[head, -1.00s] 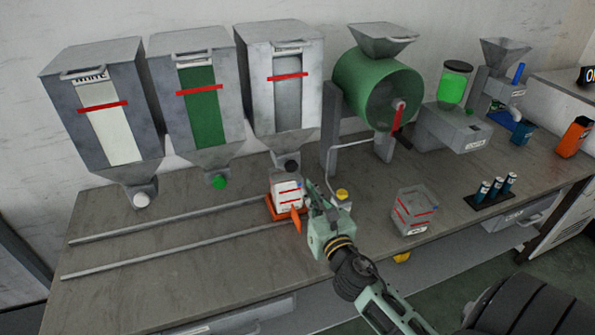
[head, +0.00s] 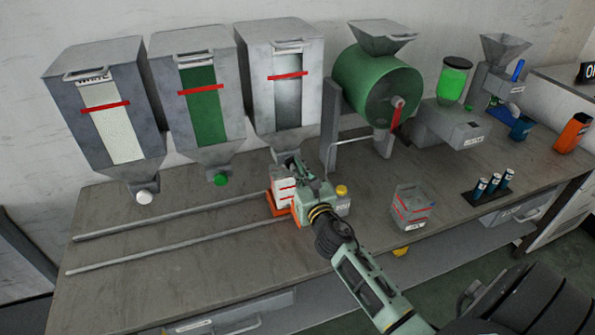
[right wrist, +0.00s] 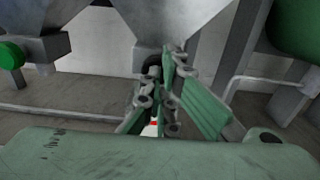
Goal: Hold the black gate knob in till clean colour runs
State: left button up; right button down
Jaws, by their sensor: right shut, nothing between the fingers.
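The black gate knob (right wrist: 153,66) shows in the right wrist view at the outlet of the third, grey-windowed hopper (head: 301,105). In the head view my gripper hides it. My right gripper (head: 284,157) is shut and empty, its fingertips right at the knob; I cannot tell whether they press it. A pale container (head: 281,188) with red lines stands on an orange carriage (head: 271,206) under that outlet, partly behind my gripper. No stream of colour can be made out. My left gripper is not in view.
The white knob (head: 144,196) and green knob (head: 221,179) are on the hoppers to the left. Two rails (head: 170,239) run left from the carriage. A green drum (head: 372,88) stands at right. A red-lined clear container (head: 412,207) and a yellow knob (head: 341,190) are nearby.

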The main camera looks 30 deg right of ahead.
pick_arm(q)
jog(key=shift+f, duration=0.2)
pick_arm(e)
jog(key=shift+x, duration=0.95)
jog(key=shift+r, duration=0.2)
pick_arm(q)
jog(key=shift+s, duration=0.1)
